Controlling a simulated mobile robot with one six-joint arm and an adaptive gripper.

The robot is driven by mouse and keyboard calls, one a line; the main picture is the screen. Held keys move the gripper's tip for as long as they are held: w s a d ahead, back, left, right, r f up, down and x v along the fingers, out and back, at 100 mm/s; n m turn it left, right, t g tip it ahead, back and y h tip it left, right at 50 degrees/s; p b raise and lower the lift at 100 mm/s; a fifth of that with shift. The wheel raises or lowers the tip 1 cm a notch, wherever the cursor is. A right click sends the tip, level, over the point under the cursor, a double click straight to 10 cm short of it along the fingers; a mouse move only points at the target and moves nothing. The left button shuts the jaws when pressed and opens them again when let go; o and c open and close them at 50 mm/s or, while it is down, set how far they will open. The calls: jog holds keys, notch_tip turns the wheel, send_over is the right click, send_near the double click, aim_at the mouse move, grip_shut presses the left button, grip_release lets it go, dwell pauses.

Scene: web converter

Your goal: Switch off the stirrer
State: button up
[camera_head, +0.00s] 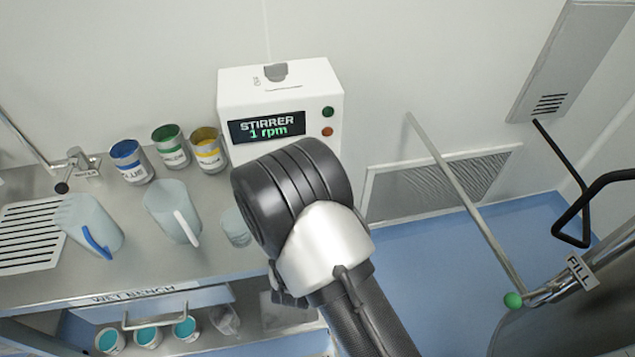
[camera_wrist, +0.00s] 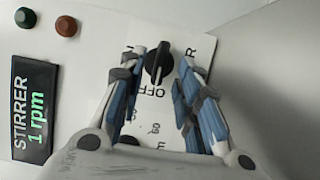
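The stirrer (camera_head: 327,88) is a white box on the bench. Its dark display (camera_head: 267,127) reads "STIRRER 1 rpm", also in the wrist view (camera_wrist: 35,108). A green button (camera_head: 328,112) and a red-brown button (camera_head: 327,131) sit beside the display. In the wrist view, a black knob (camera_wrist: 158,63) with a raised bar sits on a white label plate, with "OFF" printed beside it. I cannot tell which end of the bar is the pointer. My gripper (camera_wrist: 163,57) is open, its blue-padded fingers on either side of the knob, apparently apart from it. My arm hides the gripper in the head view.
Blue, green and yellow paint cans (camera_head: 170,147) stand left of the stirrer. Two translucent jugs (camera_head: 172,212) stand nearer the bench front. A tap (camera_head: 80,160) and drain rack (camera_head: 30,235) are further left.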

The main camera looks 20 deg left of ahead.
jog(key=s, duration=0.3)
jog(key=s+d, duration=0.1)
jog(key=s, duration=0.6)
jog(key=shift+d, duration=0.3)
jog(key=shift+w, duration=0.1)
